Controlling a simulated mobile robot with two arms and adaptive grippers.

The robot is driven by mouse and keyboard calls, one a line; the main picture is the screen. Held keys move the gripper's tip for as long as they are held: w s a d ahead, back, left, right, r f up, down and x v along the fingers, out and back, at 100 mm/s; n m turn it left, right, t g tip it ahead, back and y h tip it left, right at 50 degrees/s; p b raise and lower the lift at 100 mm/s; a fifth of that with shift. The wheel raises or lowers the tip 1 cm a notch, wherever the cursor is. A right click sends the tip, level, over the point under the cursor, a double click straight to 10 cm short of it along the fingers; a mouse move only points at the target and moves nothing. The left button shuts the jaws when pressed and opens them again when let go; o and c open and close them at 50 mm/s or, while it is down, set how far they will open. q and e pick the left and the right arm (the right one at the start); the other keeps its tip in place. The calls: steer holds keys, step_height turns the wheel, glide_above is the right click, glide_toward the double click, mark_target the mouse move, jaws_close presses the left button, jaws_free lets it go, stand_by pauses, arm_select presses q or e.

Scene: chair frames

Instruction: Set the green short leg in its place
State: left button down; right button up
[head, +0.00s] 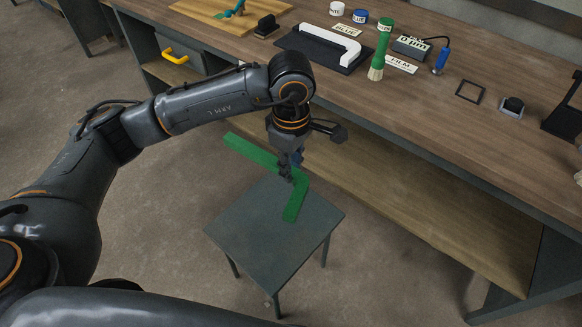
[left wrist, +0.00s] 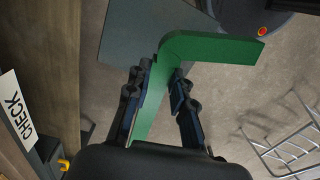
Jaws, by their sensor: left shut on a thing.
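A green L-shaped piece (head: 294,203) hangs over a small grey square table (head: 265,248). My left gripper (head: 291,174) is shut on the green piece near its bend, and the long arm of the piece reaches up and left. In the left wrist view the green piece (left wrist: 210,48) runs between the fingers of my left gripper (left wrist: 161,72), its other arm pointing right. The grey table (left wrist: 125,35) shows behind it. Whether the piece touches the tabletop, I cannot tell. My right gripper is not in view.
A long wooden workbench (head: 440,115) runs along the right, with a brush with a green handle (head: 379,60), a white handle-shaped part on a black tray (head: 330,43) and small tools. A wooden shelf (head: 430,205) lies below. Open floor (head: 130,235) is left of the table.

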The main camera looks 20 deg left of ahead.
arm_select(q)
steer(key=shift+r+p, duration=1.65)
steer(key=shift+r, duration=2.05)
